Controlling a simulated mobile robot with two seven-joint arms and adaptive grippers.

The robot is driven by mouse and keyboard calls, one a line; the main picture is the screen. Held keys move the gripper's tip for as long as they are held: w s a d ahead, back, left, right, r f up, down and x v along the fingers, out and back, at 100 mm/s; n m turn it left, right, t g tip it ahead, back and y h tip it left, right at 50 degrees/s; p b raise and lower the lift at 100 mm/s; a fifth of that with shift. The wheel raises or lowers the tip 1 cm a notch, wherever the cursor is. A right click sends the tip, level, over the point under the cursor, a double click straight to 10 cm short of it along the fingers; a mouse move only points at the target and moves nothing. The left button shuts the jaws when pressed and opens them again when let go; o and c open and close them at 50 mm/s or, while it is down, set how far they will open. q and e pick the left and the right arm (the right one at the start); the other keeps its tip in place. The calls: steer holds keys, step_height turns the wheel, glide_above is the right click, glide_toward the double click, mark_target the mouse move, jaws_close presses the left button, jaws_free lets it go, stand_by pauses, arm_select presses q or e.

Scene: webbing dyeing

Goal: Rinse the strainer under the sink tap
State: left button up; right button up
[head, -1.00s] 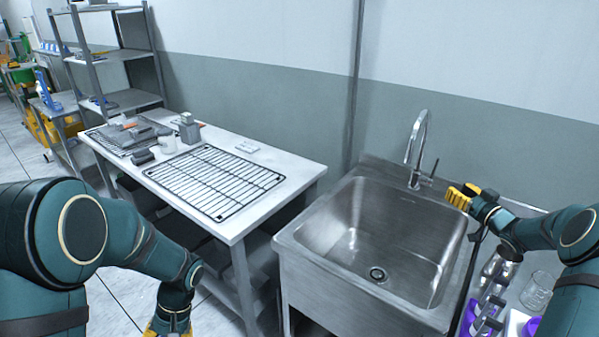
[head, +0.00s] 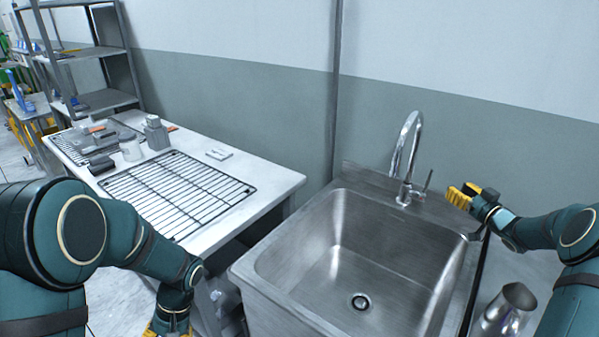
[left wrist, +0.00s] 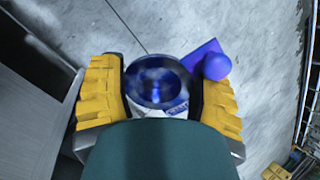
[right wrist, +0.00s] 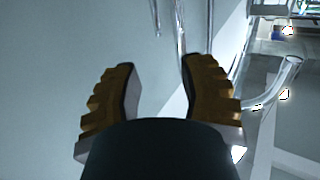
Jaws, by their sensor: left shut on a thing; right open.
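The sink (head: 345,235) is a deep steel basin with a round drain, and it looks empty. Its curved chrome tap (head: 408,150) rises at the back, with a lever (head: 426,183) on its right; no water shows. My right gripper (head: 462,193) is open and empty, right of the lever and apart from it; its spread fingers show in the right wrist view (right wrist: 160,75). My left gripper (head: 168,330) is low at the bottom edge. In the left wrist view it is shut on a dark-rimmed round thing, blue inside, apparently the strainer (left wrist: 158,80). A purple piece (left wrist: 207,62) shows beside it.
A white table (head: 262,187) left of the sink carries a black wire rack (head: 180,190) and small containers. A steel cup (head: 508,308) stands right of the sink. A grey shelf (head: 100,52) stands at the back left. The wall is close behind the tap.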

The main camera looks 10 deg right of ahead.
mark_target(432, 170)
steer(key=w, duration=0.8)
steer(key=w+b, duration=0.1)
steer(key=w, duration=0.3)
steer(key=shift+w+a, duration=0.1)
steer(key=shift+a, duration=0.3)
jaws_close()
